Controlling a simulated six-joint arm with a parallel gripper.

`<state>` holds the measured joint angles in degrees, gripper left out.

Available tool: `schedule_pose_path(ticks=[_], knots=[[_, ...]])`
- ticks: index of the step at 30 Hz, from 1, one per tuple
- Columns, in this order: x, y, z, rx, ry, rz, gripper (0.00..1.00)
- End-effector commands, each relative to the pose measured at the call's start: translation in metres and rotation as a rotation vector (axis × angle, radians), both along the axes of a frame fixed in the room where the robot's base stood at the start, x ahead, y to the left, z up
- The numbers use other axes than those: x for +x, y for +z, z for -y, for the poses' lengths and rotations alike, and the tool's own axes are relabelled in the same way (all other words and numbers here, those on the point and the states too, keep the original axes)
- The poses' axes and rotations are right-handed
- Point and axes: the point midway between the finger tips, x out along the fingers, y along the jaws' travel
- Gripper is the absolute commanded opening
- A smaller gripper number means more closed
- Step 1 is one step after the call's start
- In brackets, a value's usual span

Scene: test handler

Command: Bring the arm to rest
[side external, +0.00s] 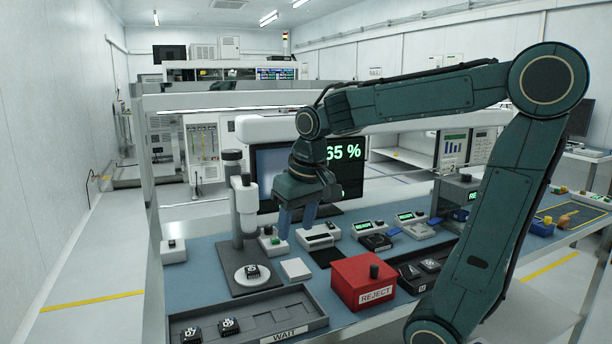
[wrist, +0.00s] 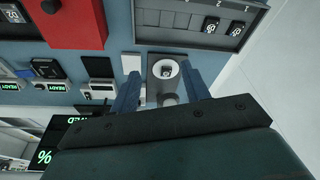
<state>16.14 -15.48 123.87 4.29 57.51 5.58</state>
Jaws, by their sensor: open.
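My arm is dark green and reaches in from the right in the side view. My gripper (side external: 296,230) points down with its blue fingers apart and nothing between them. It hangs above the bench, in front of the monitor and just right of the microscope-like stand. In the wrist view my gripper (wrist: 165,80) also shows two blue fingers spread apart. Between and beyond them is the round white plate (wrist: 157,66) of the stand, with a small dark chip (wrist: 167,71) on it. The plate with its chip (side external: 252,271) also shows in the side view.
A WAIT tray (side external: 320,317) with dark chips stands at the front left. A red REJECT box (side external: 364,283) is right of it. The white stand (side external: 246,208) rises close to my gripper's left. The monitor (side external: 349,170) is behind. Small devices with READY displays (side external: 368,227) line the bench.

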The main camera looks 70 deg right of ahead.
Motion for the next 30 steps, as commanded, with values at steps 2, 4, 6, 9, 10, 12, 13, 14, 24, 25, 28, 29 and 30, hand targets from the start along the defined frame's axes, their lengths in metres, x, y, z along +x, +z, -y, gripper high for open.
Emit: schedule_pose_path(ticks=[2,4,6,9,10,12,13,14,24,25,28,29,30], knots=[[-0.012,0.003,-0.016,-0.010,0.062,0.033,0.46],[-0.022,0.004,-0.028,-0.017,0.112,0.059,0.46],[-0.032,0.004,-0.039,-0.025,0.161,0.087,0.46],[-0.046,0.003,-0.055,-0.034,0.233,0.123,0.46],[-0.051,0.002,-0.059,-0.036,0.253,0.135,0.46],[-0.061,0.000,-0.068,-0.041,0.300,0.161,0.46],[-0.065,-0.001,-0.071,-0.044,0.319,0.171,0.46],[-0.069,-0.003,-0.074,-0.045,0.337,0.180,0.46],[-0.091,-0.012,-0.091,-0.054,0.445,0.239,0.46],[-0.091,-0.012,-0.091,-0.055,0.446,0.240,0.46],[-0.091,-0.012,-0.091,-0.054,0.447,0.240,0.46],[-0.091,-0.012,-0.091,-0.055,0.447,0.240,0.46],[-0.091,-0.012,-0.091,-0.055,0.447,0.240,0.46]])
